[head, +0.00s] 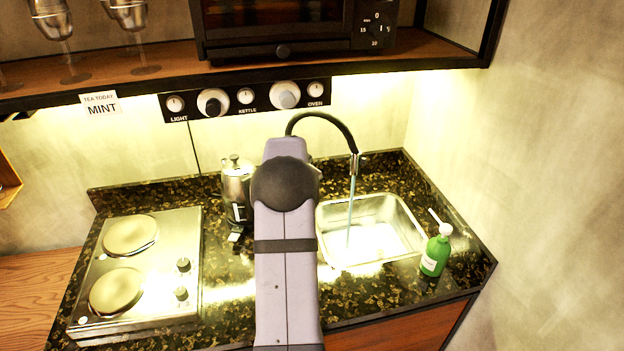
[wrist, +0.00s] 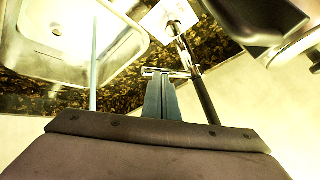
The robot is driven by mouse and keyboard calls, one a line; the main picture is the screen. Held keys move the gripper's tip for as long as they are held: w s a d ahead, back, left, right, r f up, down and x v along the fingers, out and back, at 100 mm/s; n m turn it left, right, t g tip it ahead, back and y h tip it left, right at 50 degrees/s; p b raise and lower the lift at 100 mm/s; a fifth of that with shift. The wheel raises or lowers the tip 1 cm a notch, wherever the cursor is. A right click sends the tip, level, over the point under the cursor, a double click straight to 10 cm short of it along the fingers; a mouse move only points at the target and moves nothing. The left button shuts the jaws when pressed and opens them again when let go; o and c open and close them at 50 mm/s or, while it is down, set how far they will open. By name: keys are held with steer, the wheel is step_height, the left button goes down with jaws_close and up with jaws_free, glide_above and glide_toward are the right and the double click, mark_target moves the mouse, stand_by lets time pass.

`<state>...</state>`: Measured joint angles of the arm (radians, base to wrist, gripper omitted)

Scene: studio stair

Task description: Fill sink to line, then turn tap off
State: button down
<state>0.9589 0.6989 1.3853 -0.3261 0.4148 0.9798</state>
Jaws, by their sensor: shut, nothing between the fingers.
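The steel sink (head: 408,232) is at the right of the counter and shows at upper left in the wrist view (wrist: 28,50). The tap's black curved spout (head: 335,122) rises behind it. A stream of water (head: 351,200) runs from the spout into the basin. Glare hides the water level, and I see no fill line. In the wrist view my gripper (wrist: 160,75) is shut and empty, its tips at a small pale bar beside the dark tap pipe (wrist: 198,85). I cannot tell whether they touch it. In the head view my arm hides the gripper and the tap's base.
A green soap bottle (head: 437,250) stands right of the sink. A steel kettle (head: 236,190) stands left of my arm. A two-plate hob (head: 150,265) fills the counter's left. A knob panel (head: 245,98) and a shelf with an oven (head: 275,25) are above.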

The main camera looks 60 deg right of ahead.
steer(key=w+a+r+m+g+h+b, duration=0.1)
steer(key=a+r+m+g+h+b, duration=0.15)
steer(key=a+r+g+b, duration=0.3)
steer(key=shift+g, duration=0.35)
steer(key=shift+w+p+x, duration=0.15)
steer(key=shift+p+x, duration=1.1)
steer(key=shift+x, duration=1.6)
steer(key=shift+w+p+x, duration=0.15)
steer(key=shift+p+x, duration=1.1)
steer(key=shift+x, duration=1.6)
steer(key=shift+a+f+b, duration=0.1)
steer(key=shift+f+b, duration=0.15)
steer(key=shift+b, duration=0.15)
steer(key=a+b, duration=0.1)
steer(key=b, duration=0.2)
steer(key=w+a+b, duration=0.1)
steer(key=b, duration=0.2)
steer(key=shift+w+a+r, duration=0.1)
steer(key=shift+w+a, duration=0.1)
steer(key=shift+a, duration=0.15)
steer(key=shift+w+r, duration=0.1)
